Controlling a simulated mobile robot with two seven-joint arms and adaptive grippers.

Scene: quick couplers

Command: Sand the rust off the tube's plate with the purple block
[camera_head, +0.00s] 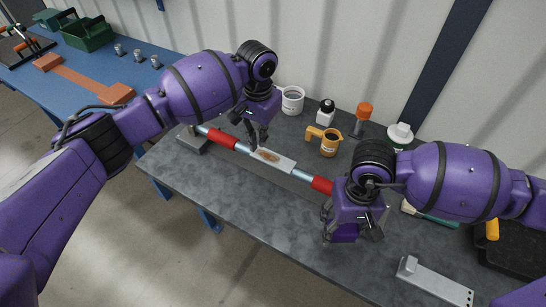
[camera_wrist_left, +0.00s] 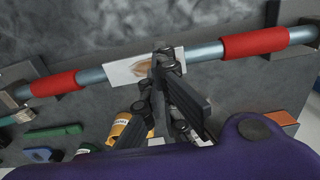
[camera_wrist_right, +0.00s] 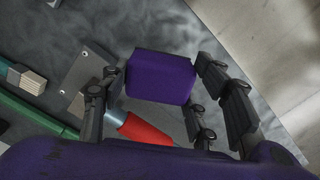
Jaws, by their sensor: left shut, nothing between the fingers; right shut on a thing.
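The tube (camera_head: 302,175) with red sleeves lies across the grey table. Its pale plate (camera_head: 286,165) carries a brown rust patch (camera_head: 268,156); the plate also shows in the left wrist view (camera_wrist_left: 122,71), with the rust partly hidden by a finger. My left gripper (camera_head: 254,143) is shut and empty, its fingertips at or just above the plate; contact is unclear. My right gripper (camera_head: 352,225) is shut on the purple block (camera_wrist_right: 162,77), away from the plate, near the tube's right end and the table's front.
A metal bracket (camera_head: 437,283) lies front right. The front left tabletop is clear.

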